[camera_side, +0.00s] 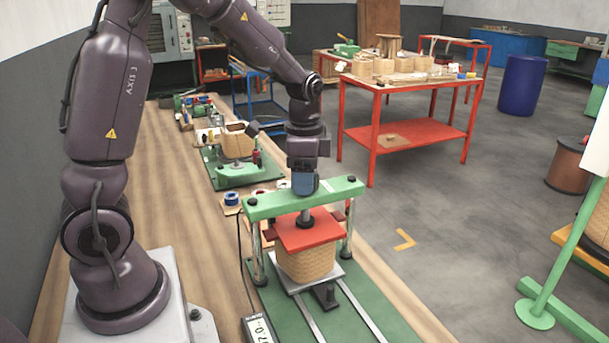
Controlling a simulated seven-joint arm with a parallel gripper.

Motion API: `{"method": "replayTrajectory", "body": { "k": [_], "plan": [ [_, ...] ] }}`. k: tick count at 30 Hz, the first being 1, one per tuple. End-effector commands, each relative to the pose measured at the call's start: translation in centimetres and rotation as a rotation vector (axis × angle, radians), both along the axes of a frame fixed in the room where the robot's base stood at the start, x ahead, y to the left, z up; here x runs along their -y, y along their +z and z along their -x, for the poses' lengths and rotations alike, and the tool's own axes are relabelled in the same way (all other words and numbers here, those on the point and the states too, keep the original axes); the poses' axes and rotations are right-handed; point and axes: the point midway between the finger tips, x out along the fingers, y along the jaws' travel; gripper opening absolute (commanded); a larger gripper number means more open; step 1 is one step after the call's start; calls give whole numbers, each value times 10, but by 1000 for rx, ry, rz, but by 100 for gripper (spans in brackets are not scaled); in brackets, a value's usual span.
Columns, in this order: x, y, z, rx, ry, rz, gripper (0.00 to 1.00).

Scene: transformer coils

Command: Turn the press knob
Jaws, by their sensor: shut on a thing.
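The press has a green crossbar (262,207) on two steel posts, with a dark screw (304,216) passing down to a red pressure plate (289,236). The plate lies on a tan wound coil (306,266), which stands on a light base plate. My gripper (305,186) points straight down at the middle of the crossbar and is shut on the press knob there. A blue part shows at the gripper's lower end; I cannot tell whether it is the knob or a finger. The knob is mostly hidden by the gripper.
A digital readout (261,331) sits at the press's front left, partly cut off. Behind the press, a green fixture (236,172) holds another coil. A blue-and-white roll (231,199) and small parts lie left of the press. A red table (410,83) stands beyond the bench.

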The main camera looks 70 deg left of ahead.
Motion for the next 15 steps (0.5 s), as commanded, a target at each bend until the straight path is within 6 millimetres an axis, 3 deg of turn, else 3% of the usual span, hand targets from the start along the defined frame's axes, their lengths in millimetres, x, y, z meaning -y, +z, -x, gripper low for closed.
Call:
{"method": "replayTrajectory", "body": {
  "k": [15],
  "plan": [
    [0, 1, 1, 0, 491, 0, 31]
  ]
}}
